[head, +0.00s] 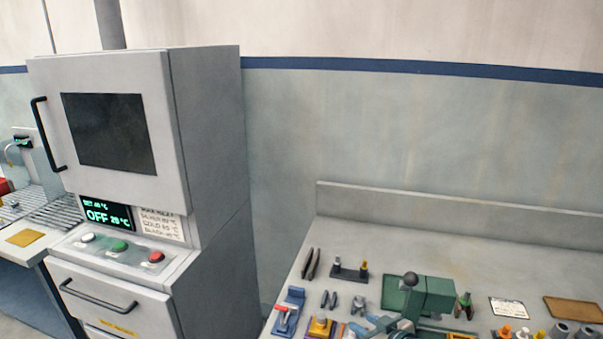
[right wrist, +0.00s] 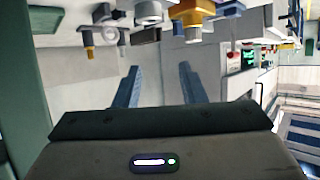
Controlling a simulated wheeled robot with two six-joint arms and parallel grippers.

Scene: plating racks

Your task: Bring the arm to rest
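My right gripper (right wrist: 158,70) shows in the right wrist view with its two blue fingers apart and nothing between them. In the head view, what looks like the same gripper (head: 372,326) is a small blue-grey shape at the bottom edge, low among the bench tools and partly cut off. Whether it touches any tool there cannot be told. My left gripper is in neither view.
A grey bench (head: 350,235) holds a green device with a black knob (head: 428,296), pliers (head: 311,264) and a blue-based tool (head: 288,312). A tall grey oven cabinet (head: 210,150) stands left, its display reading OFF. The bench's back strip is clear.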

